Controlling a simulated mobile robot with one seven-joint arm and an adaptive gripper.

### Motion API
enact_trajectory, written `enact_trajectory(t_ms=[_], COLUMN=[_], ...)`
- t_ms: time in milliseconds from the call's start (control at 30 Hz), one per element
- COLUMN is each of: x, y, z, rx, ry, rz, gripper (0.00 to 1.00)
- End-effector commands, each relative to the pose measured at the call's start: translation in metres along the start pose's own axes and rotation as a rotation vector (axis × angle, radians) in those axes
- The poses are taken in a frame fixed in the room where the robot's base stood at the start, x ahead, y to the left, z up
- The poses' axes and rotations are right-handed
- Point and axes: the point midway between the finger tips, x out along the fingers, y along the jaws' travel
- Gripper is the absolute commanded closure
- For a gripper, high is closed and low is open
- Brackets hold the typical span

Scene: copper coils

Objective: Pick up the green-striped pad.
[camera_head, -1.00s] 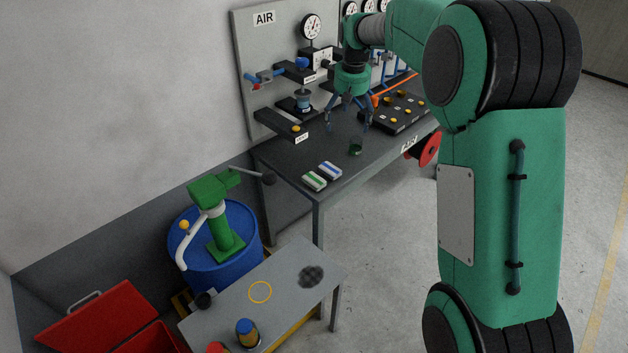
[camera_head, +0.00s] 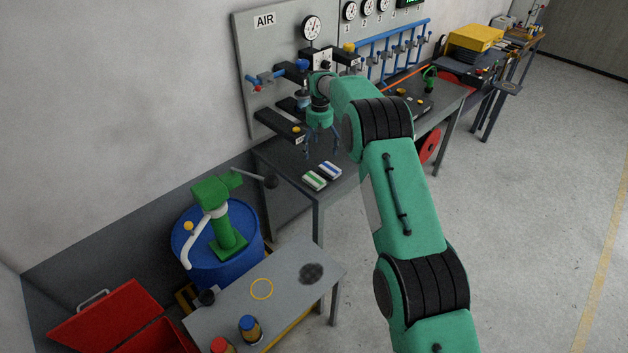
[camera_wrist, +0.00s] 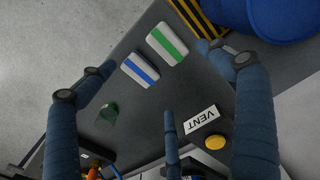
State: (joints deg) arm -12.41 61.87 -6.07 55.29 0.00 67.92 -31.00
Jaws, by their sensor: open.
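The green-striped pad (camera_head: 314,180) lies flat near the front left corner of the dark workbench. It also shows in the wrist view (camera_wrist: 167,43), near the top, close to the bench edge. A blue-striped pad (camera_head: 330,169) lies beside it, and shows in the wrist view too (camera_wrist: 140,70). My gripper (camera_head: 321,150) hangs over the bench behind the two pads, pointing down. In the wrist view its blue fingers (camera_wrist: 165,95) are spread wide with nothing between them. Both pads are in plain view.
A black block with a VENT label (camera_wrist: 201,121) and yellow button stands beside the fingers. A small green cup-like object (camera_wrist: 108,112) is on the bench. A blue drum (camera_head: 207,262) with a green pump stands left of the bench, and a low grey table (camera_head: 300,257) stands in front.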

Motion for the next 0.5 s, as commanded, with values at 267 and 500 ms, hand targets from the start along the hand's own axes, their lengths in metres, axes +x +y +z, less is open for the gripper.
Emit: enact_trajectory(t_ms=[267, 500], x=[0.028, 0.03], y=[-0.003, -0.003], z=[-0.012, -0.012], rx=[-0.027, -0.028], ry=[-0.013, -0.015], rz=[-0.008, -0.009], gripper=[0.09, 0.09])
